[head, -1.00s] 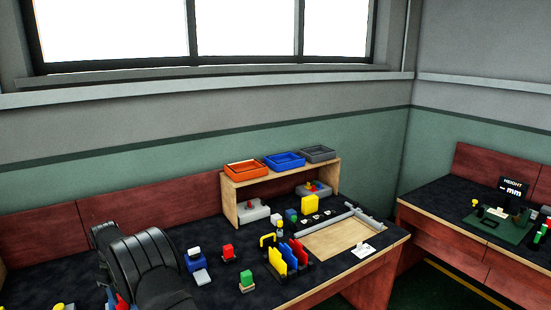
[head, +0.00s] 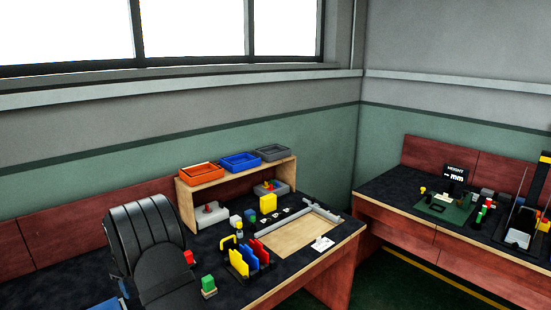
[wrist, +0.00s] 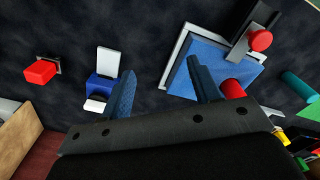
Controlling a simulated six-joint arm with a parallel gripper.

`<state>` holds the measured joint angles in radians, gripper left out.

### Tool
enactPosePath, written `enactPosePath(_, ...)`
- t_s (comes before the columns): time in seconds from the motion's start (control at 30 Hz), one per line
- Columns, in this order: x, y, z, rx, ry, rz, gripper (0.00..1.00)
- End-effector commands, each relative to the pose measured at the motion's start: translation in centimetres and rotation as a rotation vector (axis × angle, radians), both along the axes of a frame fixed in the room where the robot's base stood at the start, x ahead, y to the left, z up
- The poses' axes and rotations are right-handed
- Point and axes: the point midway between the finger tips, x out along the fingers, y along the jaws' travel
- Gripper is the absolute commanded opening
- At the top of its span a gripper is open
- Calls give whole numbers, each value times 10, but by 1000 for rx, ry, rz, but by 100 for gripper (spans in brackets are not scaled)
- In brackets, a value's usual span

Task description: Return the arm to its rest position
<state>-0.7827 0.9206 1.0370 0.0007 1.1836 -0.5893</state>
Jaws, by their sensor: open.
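My gripper (wrist: 162,86) shows in the wrist view with its two blue fingers spread apart and nothing between them. It hangs over the dark bench top. To its left in the picture are a blue block with white parts (wrist: 102,86) and a red block (wrist: 40,72). Under and beside the right finger are a blue board with a pale rim (wrist: 227,72) and a red cylinder (wrist: 232,89). In the head view my dark ribbed arm covers part of the left bench. I cannot make out the fingertips clearly there.
A wooden shelf (head: 187,199) carries an orange tray (head: 201,173), a blue tray (head: 240,161) and a grey tray (head: 272,152). A second bench (head: 395,213) stands at right.

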Motion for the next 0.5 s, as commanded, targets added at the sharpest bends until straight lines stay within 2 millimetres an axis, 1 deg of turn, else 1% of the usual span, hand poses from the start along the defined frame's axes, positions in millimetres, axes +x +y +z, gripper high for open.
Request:
enactPosePath(0.03, 6, -10, -2, -1, 1, -25, 57)
enactPosePath(0.5, 42, -93, -26, -1, 0, -257, 57)
